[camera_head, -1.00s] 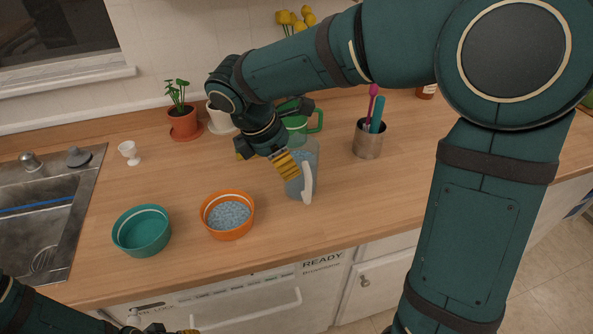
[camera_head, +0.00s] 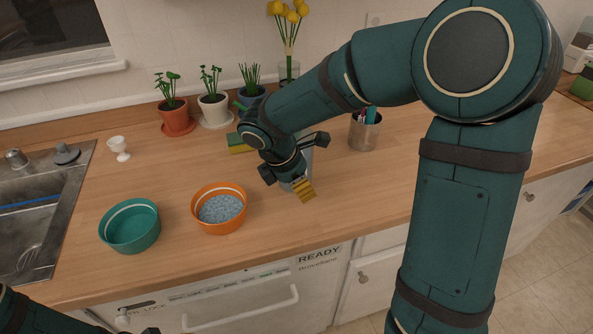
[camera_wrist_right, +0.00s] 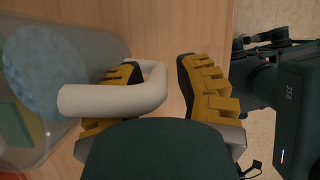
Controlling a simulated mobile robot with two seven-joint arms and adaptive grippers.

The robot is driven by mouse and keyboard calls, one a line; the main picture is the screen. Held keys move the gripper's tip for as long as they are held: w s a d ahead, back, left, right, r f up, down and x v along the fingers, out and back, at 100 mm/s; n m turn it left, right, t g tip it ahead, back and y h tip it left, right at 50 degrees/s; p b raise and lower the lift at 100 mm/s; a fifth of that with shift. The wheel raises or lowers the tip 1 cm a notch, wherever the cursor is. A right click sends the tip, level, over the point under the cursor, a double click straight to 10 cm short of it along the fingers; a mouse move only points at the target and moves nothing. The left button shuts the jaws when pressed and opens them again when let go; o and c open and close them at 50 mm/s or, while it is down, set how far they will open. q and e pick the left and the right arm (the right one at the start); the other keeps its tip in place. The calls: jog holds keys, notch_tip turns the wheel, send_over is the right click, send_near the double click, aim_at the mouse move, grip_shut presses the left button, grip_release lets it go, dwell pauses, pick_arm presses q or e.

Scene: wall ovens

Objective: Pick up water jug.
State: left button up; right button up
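The water jug is a clear pitcher with a white handle. In the right wrist view the jug (camera_wrist_right: 55,75) fills the left side, with bluish contents and its handle (camera_wrist_right: 115,98) reaching toward my right gripper (camera_wrist_right: 165,90). The fingers are apart, one on each side of the handle's outer bar; the left finger is partly hidden behind the handle. In the head view my right gripper (camera_head: 303,189) is at the jug (camera_head: 308,158) and hides most of it. My left arm (camera_head: 35,318) shows at the bottom left; its fingers are cut off by the edge.
An orange bowl (camera_head: 237,216) with bluish contents and a teal bowl (camera_head: 130,236) stand left of the jug. A metal utensil cup (camera_head: 364,133) is to its right. Potted plants (camera_head: 212,98) and a yellow-green sponge (camera_head: 238,142) are behind.

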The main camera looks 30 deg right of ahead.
grip_shut()
dwell(0.3)
notch_tip(320, 180, up, 10)
jog(key=p, duration=0.3)
